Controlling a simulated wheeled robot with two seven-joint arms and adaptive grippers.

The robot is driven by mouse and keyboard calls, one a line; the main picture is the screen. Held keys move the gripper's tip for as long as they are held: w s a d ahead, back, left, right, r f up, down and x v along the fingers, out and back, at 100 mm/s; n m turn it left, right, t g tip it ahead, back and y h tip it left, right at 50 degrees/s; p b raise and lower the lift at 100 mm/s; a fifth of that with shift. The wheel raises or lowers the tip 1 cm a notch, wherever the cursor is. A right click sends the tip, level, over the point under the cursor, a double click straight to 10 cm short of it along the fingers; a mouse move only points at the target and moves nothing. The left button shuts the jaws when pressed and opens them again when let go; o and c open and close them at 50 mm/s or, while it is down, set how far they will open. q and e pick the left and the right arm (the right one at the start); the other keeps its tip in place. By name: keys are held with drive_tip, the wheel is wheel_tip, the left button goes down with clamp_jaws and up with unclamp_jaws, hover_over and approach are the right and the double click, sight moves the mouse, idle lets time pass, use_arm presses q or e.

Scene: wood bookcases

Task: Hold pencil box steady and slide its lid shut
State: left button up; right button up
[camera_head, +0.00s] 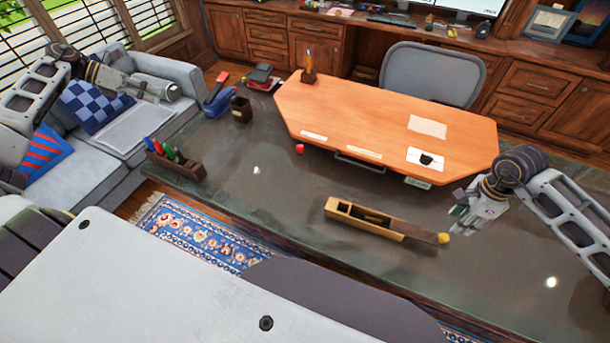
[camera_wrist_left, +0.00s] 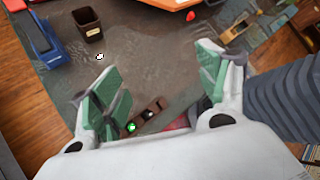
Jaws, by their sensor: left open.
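The wooden pencil box (camera_head: 345,217) lies on the dark table in the head view. Its lid (camera_head: 420,233) is slid partly out to the right, with a yellow knob at its end. Part of the box shows at the top right of the left wrist view (camera_wrist_left: 232,30). My left gripper (camera_head: 177,94) is far to the left, above the sofa side, open and empty; its green-padded fingers show spread in the left wrist view (camera_wrist_left: 160,75). My right gripper (camera_head: 456,213) is just right of and above the lid end, apart from it; its finger opening is unclear.
A pen tray (camera_head: 180,165) with coloured pens stands at the table's left edge. A dark cup (camera_head: 241,109) and a blue-red stapler (camera_head: 214,95) are behind it. An orange desk board (camera_head: 380,125) fills the back. Table around the box is clear.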

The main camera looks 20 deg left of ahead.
use_arm(q)
drive_tip(key=w+d+f+m+g+h, duration=0.1)
drive_tip(key=d+f+m+h, duration=0.15)
drive_tip(key=d+f, duration=0.85)
drive_tip(key=m+g+h, duration=0.3)
drive_tip(key=m+g, duration=0.2)
drive_tip(key=m, duration=0.7)
approach(335, 204)
drive_tip(key=shift+v, duration=0.95)
drive_tip(key=shift+d+f, duration=0.1)
drive_tip(key=shift+f, duration=0.05)
drive_tip(key=shift+d+f, duration=0.1)
drive_tip(key=shift+d, duration=0.05)
drive_tip(key=shift+x, duration=6.75)
drive_tip(key=shift+s, duration=0.1)
